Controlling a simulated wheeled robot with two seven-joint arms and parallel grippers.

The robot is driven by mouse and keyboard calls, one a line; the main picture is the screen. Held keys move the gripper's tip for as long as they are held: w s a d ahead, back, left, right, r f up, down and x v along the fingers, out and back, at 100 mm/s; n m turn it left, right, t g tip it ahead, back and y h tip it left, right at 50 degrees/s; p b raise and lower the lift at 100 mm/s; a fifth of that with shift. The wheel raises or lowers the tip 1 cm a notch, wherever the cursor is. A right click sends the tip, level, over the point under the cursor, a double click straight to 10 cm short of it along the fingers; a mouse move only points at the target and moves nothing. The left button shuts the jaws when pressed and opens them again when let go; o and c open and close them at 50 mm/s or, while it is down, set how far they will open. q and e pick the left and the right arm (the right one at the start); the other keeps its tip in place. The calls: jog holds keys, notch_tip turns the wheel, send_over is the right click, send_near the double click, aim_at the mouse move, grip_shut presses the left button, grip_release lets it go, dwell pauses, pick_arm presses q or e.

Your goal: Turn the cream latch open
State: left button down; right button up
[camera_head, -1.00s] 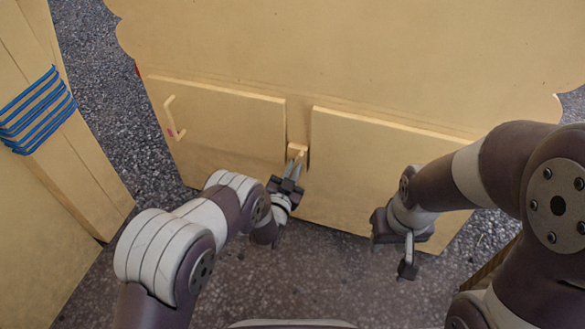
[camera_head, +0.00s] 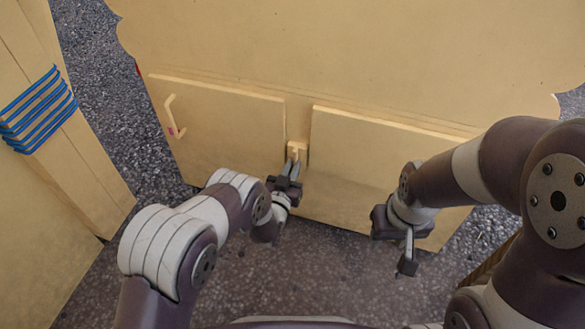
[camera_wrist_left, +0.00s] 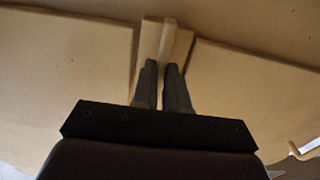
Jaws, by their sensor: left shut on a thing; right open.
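The cream latch (camera_head: 296,149) sits on the strip between the two cupboard doors of the cream stall front. It also shows in the left wrist view (camera_wrist_left: 167,38), with its bar tilted slightly. My left gripper (camera_head: 293,165) is shut on the lower end of the latch bar; in the left wrist view its fingertips (camera_wrist_left: 161,67) lie on either side of it. My right gripper (camera_head: 408,250) is open and empty, in front of the lower part of the right door and apart from the latch.
The left door (camera_head: 225,115) has a cream handle (camera_head: 173,118). The right door (camera_head: 365,155) shows no handle in the head view. A side panel at the far left carries blue bands (camera_head: 38,110). Grey speckled floor (camera_head: 285,270) lies in front.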

pick_arm(q)
jog(key=c, duration=1.2)
grip_release()
jog(key=shift+o, duration=0.2)
jog(key=shift+s+a, duration=0.1)
jog(key=shift+s, duration=0.2)
jog(key=p+v, duration=0.5)
jog(key=v, duration=0.7)
jog(key=shift+s, duration=0.1)
